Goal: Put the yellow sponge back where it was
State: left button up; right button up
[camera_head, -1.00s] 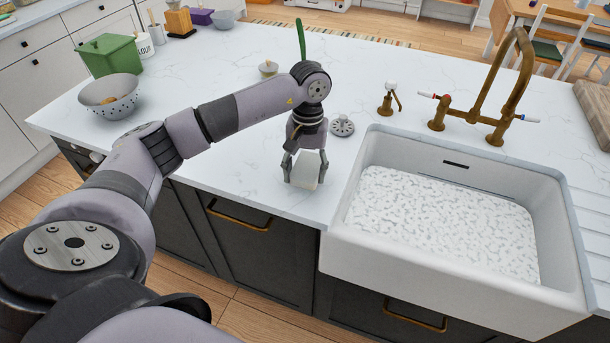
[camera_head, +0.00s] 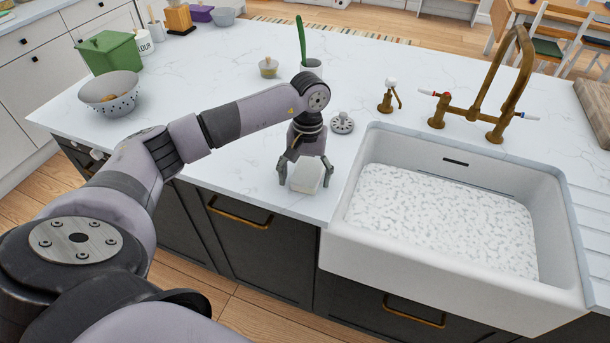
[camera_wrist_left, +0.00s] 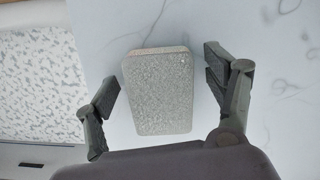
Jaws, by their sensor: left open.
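A pale grey-white, sponge-like block (camera_head: 306,178) is on the white countertop (camera_head: 235,165), left of the sink and near the front edge. It looks whitish, and no yellow sponge shows. My left gripper (camera_head: 305,172) is directly over the block, with its fingers spread on either side. In the left wrist view the block (camera_wrist_left: 160,92) lies between the open fingers, with a gap on both sides. It appears to rest on the counter. My right gripper is not in view.
The white sink (camera_head: 350,235) is just right of the block. A small round grey strainer (camera_head: 342,124) lies behind it. A cup with a green-handled utensil (camera_head: 311,66) and a small jar (camera_head: 268,68) stand farther back. A colander (camera_head: 110,95) is at left.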

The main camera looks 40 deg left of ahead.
aim_at(307, 173)
pick_arm(q)
jog(key=shift+r, duration=0.2)
jog(key=shift+w+r, duration=0.1)
jog(key=shift+r, duration=0.15)
notch_tip(307, 173, up, 11)
jog(key=w+b, duration=0.1)
jog(key=b, duration=0.1)
jog(key=shift+a+r+b, duration=0.15)
jog(key=shift+a+b, duration=0.05)
jog(key=shift+b, duration=0.2)
